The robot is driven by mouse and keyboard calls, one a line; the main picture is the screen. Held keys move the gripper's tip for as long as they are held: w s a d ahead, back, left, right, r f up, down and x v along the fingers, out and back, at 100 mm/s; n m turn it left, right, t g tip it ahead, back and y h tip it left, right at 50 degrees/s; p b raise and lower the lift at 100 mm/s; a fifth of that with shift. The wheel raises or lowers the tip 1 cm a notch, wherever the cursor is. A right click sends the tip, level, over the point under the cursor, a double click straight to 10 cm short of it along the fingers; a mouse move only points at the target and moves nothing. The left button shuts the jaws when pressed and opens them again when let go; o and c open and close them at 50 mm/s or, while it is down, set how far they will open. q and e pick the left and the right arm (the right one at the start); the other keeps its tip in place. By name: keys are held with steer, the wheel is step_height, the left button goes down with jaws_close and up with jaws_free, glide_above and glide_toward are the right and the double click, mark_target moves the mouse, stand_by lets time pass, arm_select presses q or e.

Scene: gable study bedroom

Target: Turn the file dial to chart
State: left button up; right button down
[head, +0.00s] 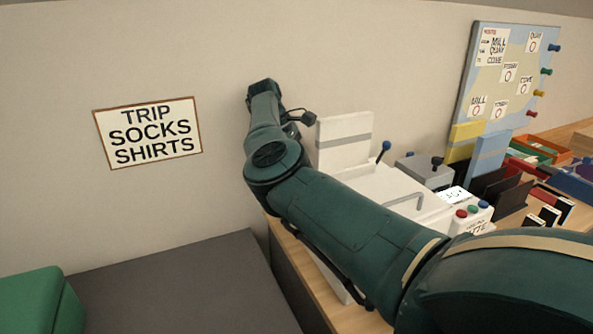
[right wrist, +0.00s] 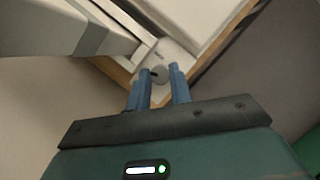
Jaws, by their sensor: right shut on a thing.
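The file dial (right wrist: 152,83) shows in the right wrist view as a small dark knob on a pale grey rounded plate, with a tiny label too small to read. My right gripper (right wrist: 161,72) has its two blue fingers on either side of the dial and is shut on it. The fingers partly cover the dial, so I cannot tell which setting it points to. In the head view my right arm reaches in from the right and hides the dial and the gripper. My left gripper is not in view.
A white machine (head: 385,196) with a handle and a blue-knobbed lever stands on the wooden desk. A button box (head: 472,212), a grey box (head: 423,170), trays and a pinned map board (head: 507,75) are to the right. A sign (head: 149,132) hangs on the left wall.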

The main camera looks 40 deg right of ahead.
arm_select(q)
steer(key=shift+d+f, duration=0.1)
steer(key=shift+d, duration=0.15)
arm_select(e)
steer(key=shift+d+m+y, duration=0.1)
steer(key=shift+m+y, duration=0.2)
steer(key=shift+m, duration=0.5)
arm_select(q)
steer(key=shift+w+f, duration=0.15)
arm_select(e)
steer(key=c, duration=1.5)
jaws_free()
steer(key=shift+c, duration=0.2)
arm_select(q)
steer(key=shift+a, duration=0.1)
